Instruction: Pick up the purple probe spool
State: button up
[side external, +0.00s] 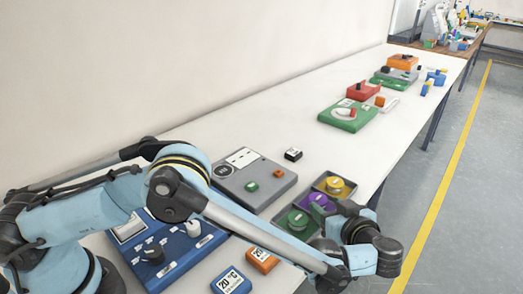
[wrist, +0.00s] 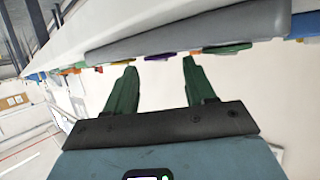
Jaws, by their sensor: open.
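The purple probe spool (side external: 318,199) sits in the middle compartment of a dark tray (side external: 334,216), between a yellow spool (side external: 336,186) and a green spool (side external: 297,218) in the side external view. My gripper (wrist: 158,64) is open in the wrist view, its two green fingers spread with nothing between them. In that view a small purple sliver (wrist: 160,56) shows beyond the fingertips; I cannot tell whether it is the spool. In the side external view my wrist is at the lower right, near the tray, and the fingertips cannot be made out.
A grey panel (side external: 257,190) and a small black block (side external: 293,154) lie behind the tray. A blue panel (side external: 157,262) and orange (side external: 262,260) and blue (side external: 231,281) "20 °C" blocks are at the front. The white bench (side external: 243,128) has free room beyond the panel.

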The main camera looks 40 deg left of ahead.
aim_at(318, 197)
jog(key=x, duration=0.4)
jog(key=shift+w+a, duration=0.1)
jog(key=shift+a, duration=0.1)
jog(key=c, duration=0.7)
jog(key=shift+r, duration=0.1)
